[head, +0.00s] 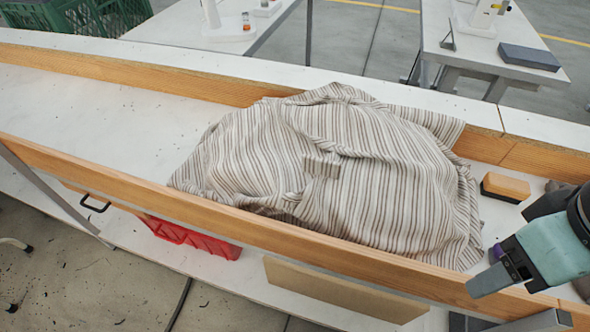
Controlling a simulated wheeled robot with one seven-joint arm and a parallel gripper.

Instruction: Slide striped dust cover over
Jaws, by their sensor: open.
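The striped dust cover (400,195), beige with brown stripes, lies in rumpled folds over a bulky shape on the bench. What is beneath it is hidden. A small block-like tab (322,167) in a similar colour sits on the cover's middle. The cover's right edge hangs down near the front wooden rail, and its left corner reaches that rail. My gripper (488,270) is at the lower right, open and empty, just right of the cover's lower right corner. Whether it touches the cloth is not clear.
Wooden rails (120,70) edge the white bench (110,105) front and back. A wooden-topped brush or block (505,186) lies right of the cover. The bench left of the cover is clear. A red bin (190,238) and a brown board (340,290) are below the front rail.

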